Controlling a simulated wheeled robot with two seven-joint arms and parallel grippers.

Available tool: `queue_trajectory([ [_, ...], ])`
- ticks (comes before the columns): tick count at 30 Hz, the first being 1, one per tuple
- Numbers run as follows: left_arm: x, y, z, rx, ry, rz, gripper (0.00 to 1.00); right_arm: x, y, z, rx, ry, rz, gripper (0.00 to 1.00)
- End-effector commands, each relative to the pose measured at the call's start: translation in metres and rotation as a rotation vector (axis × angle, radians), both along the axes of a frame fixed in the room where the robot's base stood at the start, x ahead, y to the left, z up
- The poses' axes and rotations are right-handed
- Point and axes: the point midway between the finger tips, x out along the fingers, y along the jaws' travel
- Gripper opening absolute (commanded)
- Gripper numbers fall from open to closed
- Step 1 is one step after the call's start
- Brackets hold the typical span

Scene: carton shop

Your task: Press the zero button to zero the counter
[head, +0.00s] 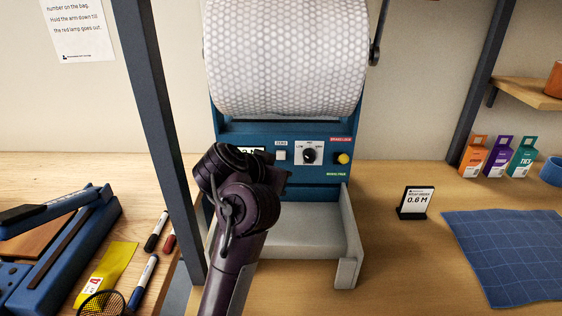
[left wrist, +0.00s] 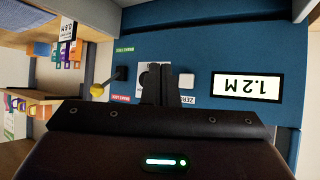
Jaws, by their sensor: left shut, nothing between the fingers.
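The blue machine panel (head: 310,171) carries a pale square zero button (head: 281,155) under a ZERO label. In the left wrist view, turned upside down, the zero button (left wrist: 186,80) shows beside my fingertips. The counter display (left wrist: 248,85) reads 1.2 M there; in the head view my arm hides most of it. My left gripper (head: 286,175) is in front of the panel, just below the button. Its shut fingers (left wrist: 160,82) are empty and overlap the dial's white plate (left wrist: 143,78). I cannot tell whether they touch the panel. My right gripper is out of view.
A black dial (head: 309,154) and a yellow knob (head: 343,158) sit right of the button. A large bubble-wrap roll (head: 285,60) hangs above. A dark post (head: 165,130) stands left.

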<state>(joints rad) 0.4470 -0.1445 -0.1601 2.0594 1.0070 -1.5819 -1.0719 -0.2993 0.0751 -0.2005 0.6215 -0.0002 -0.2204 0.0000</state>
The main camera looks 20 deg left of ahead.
Motion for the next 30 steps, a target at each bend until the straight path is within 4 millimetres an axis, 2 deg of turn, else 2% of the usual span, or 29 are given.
queue_trajectory([
  [1,0.008,0.002,-0.004,0.000,-0.002,0.002,0.00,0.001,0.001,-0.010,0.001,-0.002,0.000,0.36],
  [3,0.018,0.005,-0.004,-0.001,-0.002,0.003,0.00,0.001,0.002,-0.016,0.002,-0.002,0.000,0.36],
  [12,0.046,0.014,-0.002,0.000,-0.001,0.001,0.00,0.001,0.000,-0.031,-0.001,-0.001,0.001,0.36],
  [30,0.051,0.015,0.000,-0.001,0.001,0.001,0.00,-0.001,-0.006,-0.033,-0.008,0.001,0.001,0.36],
])
